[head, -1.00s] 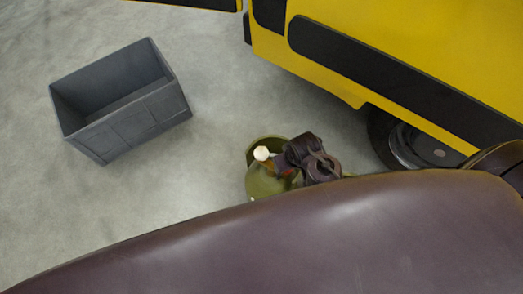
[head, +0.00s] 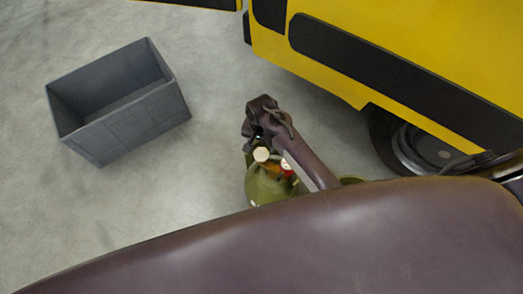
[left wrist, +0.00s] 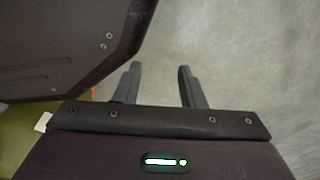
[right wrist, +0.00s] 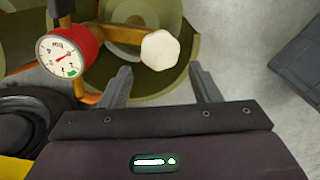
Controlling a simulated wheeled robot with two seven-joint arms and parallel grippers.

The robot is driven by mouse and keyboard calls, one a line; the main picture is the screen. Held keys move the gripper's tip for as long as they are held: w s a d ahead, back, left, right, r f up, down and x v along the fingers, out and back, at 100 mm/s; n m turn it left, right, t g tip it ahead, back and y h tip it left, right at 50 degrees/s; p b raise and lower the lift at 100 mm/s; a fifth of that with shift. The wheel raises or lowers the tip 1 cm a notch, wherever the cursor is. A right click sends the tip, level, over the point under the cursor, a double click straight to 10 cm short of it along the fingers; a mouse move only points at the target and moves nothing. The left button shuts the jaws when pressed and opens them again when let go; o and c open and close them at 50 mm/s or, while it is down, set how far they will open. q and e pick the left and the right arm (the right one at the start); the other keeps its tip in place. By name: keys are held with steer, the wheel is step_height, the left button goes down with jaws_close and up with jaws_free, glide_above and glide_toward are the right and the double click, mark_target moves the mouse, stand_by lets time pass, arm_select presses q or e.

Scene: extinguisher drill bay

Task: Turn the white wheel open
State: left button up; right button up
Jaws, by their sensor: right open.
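The white wheel (head: 261,154) is a small pale, faceted knob on the brass fitting of an olive-green cylinder (head: 266,187). In the right wrist view the wheel (right wrist: 161,50) lies ahead of my right gripper (right wrist: 158,72), roughly in line with the space between its fingers. That gripper is open, with nothing between its fingertips; I cannot tell the exact distance to the wheel. In the head view my right gripper (head: 254,139) is just above the wheel in the picture, partly hidden by its own wrist. My left gripper (left wrist: 160,67) is open and empty, with grey floor beyond.
A red-cased gauge (right wrist: 68,54) sits beside the wheel on the fitting. A grey open crate (head: 120,112) stands on the floor to the left. A yellow vehicle (head: 400,50) with a dark tyre (head: 390,140) is at the right. Floor between crate and cylinder is clear.

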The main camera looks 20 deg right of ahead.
mark_target(261, 153)
step_height(261, 153, down, 4)
steer(key=shift+f+b, duration=0.2)
steer(key=shift+b, duration=0.25)
steer(key=shift+f, duration=0.55)
arm_select(q)
steer(key=w, duration=0.3)
steer(key=shift+d+r, duration=0.25)
steer(key=shift+r, duration=0.15)
steer(key=shift+s, duration=0.1)
arm_select(e)
steer(key=c, duration=0.7)
